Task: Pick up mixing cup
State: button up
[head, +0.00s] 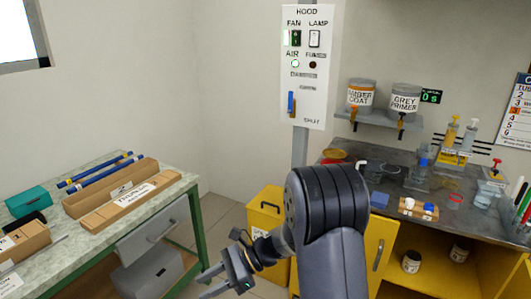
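A small clear cup with a pinkish-red rim (455,201) stands on the grey bench at the right in the head view. It looks like the mixing cup, but it is too small to be sure. Another clear vessel (485,197) stands just to its right. My gripper (203,286) is low in the middle-left of the picture, over the floor between the two benches and well apart from the cup. Its two fingers are spread, with nothing seen between them. My arm hides part of the right bench.
The left bench (139,166) holds blue rods, wooden holders and a teal box. A yellow bin (264,207) stands between the benches. A yellow cabinet with an open door (380,250) is under the right bench (395,160). Amber and grey tins (405,97) sit on a wall shelf.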

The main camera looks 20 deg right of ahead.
aim_at(454, 201)
jog(key=i+l+z, duration=0.15)
jog(key=z, duration=0.3)
jog(key=i+z, duration=0.3)
jog(key=z, duration=0.2)
jog(key=i+z, duration=0.2)
jog(key=z, duration=0.25)
jog(key=i+j+z, duration=0.15)
jog(key=z, duration=0.35)
jog(key=i+z, duration=0.4)
jog(key=i+j+z, duration=0.1)
jog(key=i+z, duration=0.15)
jog(key=z, duration=0.15)
jog(key=i+j+z, duration=0.2)
jog(key=z, duration=0.2)
jog(key=i, duration=0.1)
